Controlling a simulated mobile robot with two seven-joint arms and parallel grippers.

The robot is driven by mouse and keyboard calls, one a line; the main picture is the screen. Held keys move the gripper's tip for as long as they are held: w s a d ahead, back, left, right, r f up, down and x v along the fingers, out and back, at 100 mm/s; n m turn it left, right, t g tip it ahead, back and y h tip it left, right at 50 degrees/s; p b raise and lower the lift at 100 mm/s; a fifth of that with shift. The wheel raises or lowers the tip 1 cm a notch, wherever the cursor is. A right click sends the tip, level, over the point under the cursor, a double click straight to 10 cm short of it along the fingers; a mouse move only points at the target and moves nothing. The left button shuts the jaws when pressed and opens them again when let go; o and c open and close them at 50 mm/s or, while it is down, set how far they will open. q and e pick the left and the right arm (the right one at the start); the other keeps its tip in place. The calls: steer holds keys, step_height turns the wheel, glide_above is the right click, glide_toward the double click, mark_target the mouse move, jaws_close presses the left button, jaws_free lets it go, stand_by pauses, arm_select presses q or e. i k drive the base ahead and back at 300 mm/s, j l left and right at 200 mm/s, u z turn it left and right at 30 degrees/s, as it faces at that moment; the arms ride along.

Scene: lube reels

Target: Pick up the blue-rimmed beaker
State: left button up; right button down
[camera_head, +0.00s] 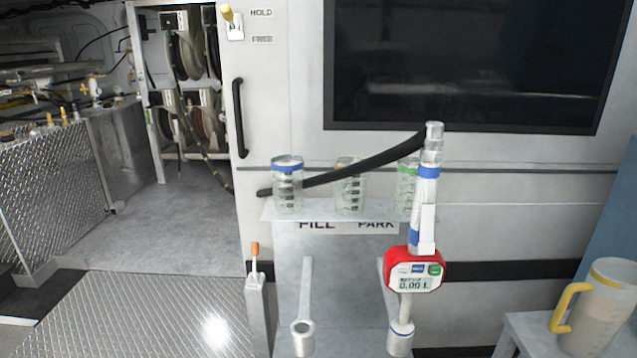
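The blue-rimmed beaker (288,187) is a clear, upright glass with dark markings and a blue band near its top. It stands at the left end of a narrow grey shelf (267,211) whose front reads FILL and PARK. The end of a black hose lies close to it; I cannot tell whether they touch. Neither of my grippers shows in the head view.
A clear beaker (349,188) and a green-rimmed beaker (407,172) share the shelf. A dispensing nozzle with a red meter (414,271) stands upright in front, partly hiding the green-rimmed one. A lever (254,263) rises at lower left; a yellow-handled jug (598,310) stands at right.

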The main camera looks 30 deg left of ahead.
mark_target(288, 177)
steer(key=u, duration=1.15)
steer(key=z, duration=0.15)
